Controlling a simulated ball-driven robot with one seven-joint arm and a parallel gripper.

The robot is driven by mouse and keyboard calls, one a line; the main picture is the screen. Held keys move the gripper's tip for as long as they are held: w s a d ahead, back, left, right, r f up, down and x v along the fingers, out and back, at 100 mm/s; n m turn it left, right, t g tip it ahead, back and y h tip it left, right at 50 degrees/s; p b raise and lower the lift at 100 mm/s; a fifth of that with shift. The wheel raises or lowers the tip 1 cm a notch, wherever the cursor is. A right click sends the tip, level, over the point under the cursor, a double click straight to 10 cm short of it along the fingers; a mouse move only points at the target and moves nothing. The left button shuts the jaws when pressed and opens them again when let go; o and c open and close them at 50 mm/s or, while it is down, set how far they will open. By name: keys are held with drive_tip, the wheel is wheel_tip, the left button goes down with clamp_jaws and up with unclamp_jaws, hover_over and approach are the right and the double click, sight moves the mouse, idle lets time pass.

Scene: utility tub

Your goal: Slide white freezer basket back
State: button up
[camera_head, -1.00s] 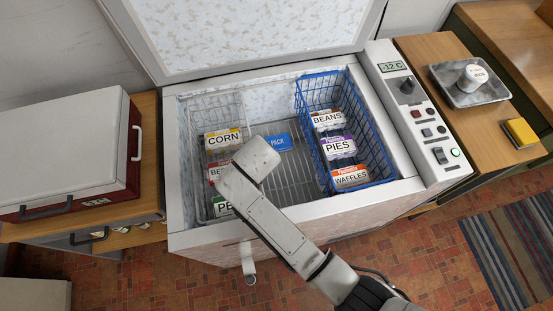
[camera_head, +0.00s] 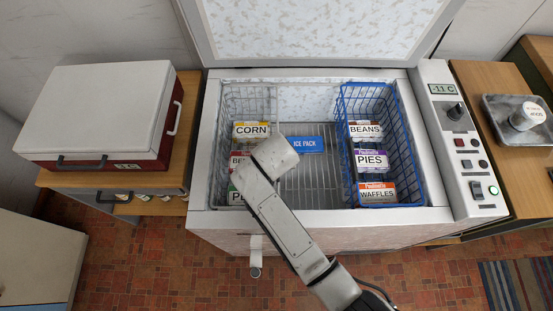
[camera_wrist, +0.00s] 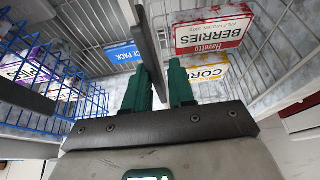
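The white wire freezer basket (camera_head: 250,88) stands on the left side inside the open chest freezer (camera_head: 330,222). It holds a corn box (camera_head: 251,129), a red-labelled berries box (camera_head: 237,158) and a green-labelled box (camera_head: 236,196), partly hidden by my arm. In the wrist view its wires (camera_wrist: 291,62) show on the right, around the berries box (camera_wrist: 213,30). My gripper (camera_wrist: 161,68) has two green fingers standing apart. A dark bar runs between them; I cannot tell whether they touch it. In the head view the fingers are hidden beneath my arm's end, over the basket's right side.
A blue wire basket (camera_head: 405,120) with beans, pies and waffles stands on the freezer's right side. A blue ice pack (camera_head: 306,144) lies between the baskets on a wire rack (camera_head: 315,185). The lid (camera_head: 320,30) stands open at the back. The control panel (camera_head: 463,135) is at the right.

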drive_tip(key=v, duration=1)
drive_tip(key=shift+r, duration=0.4)
drive_tip(key=shift+s, duration=0.15)
drive_tip(key=s+d+r, duration=0.1)
drive_tip(key=s+d, duration=0.6)
drive_tip(key=d, duration=0.6)
drive_tip(key=s+d, duration=0.7)
drive_tip(key=d, duration=0.6)
drive_tip(key=s+d+f+g, duration=0.1)
drive_tip(key=s+f+g, duration=0.2)
drive_tip(key=s+f, duration=0.3)
drive_tip(key=s, duration=0.4)
drive_tip(key=shift+m+g, duration=0.3)
drive_tip(key=shift+o, duration=0.4)
drive_tip(key=shift+d, duration=0.1)
